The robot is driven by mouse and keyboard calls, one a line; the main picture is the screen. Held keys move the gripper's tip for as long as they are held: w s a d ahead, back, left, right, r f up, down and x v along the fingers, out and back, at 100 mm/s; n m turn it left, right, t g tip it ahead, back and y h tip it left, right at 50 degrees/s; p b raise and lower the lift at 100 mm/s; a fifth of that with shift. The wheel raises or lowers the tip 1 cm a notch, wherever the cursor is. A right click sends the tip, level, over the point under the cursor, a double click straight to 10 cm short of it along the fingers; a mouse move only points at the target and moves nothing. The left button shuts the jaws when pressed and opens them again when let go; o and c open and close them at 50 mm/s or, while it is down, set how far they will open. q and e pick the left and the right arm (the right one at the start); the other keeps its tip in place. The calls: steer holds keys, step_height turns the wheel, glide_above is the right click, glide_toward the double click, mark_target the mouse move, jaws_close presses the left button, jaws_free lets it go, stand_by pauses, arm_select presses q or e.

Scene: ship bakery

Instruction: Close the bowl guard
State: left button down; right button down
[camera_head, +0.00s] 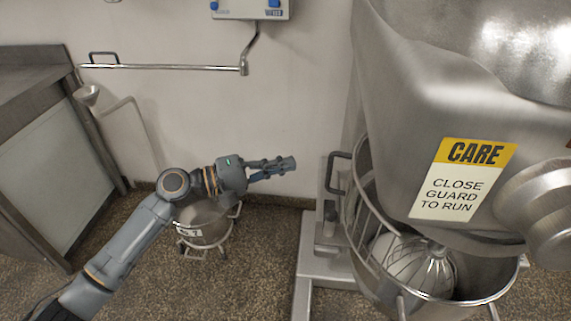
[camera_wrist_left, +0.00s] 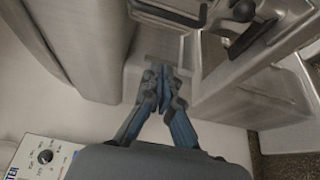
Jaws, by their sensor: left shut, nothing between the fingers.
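The mixer (camera_head: 430,90) fills the right side of the head view, with a "CARE CLOSE GUARD TO RUN" sign (camera_head: 462,180) on its front. Below its head is the steel bowl (camera_head: 385,292), with a wire whisk (camera_head: 433,272) inside. Curved metal bars of what looks like the bowl guard (camera_head: 364,212) show at the bowl's left side; its full outline is hard to tell. A dark loop handle (camera_head: 330,172) sticks out left of the bowl. My left gripper (camera_head: 288,164) is shut and empty, left of that handle and apart from it. The left wrist view shows its closed fingers (camera_wrist_left: 163,82).
A small pot numbered 7 (camera_head: 205,222) stands on the floor below my left arm. A wall pipe (camera_head: 170,67) and a water control box (camera_head: 250,8) are behind. A steel counter (camera_head: 30,85) is at left.

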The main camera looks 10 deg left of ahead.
arm_select(q)
steer(key=d+p, duration=0.3)
steer(key=d, duration=0.4)
steer(key=shift+s+d, duration=0.2)
steer(key=shift+s, duration=0.05)
steer(key=shift+p, duration=0.35)
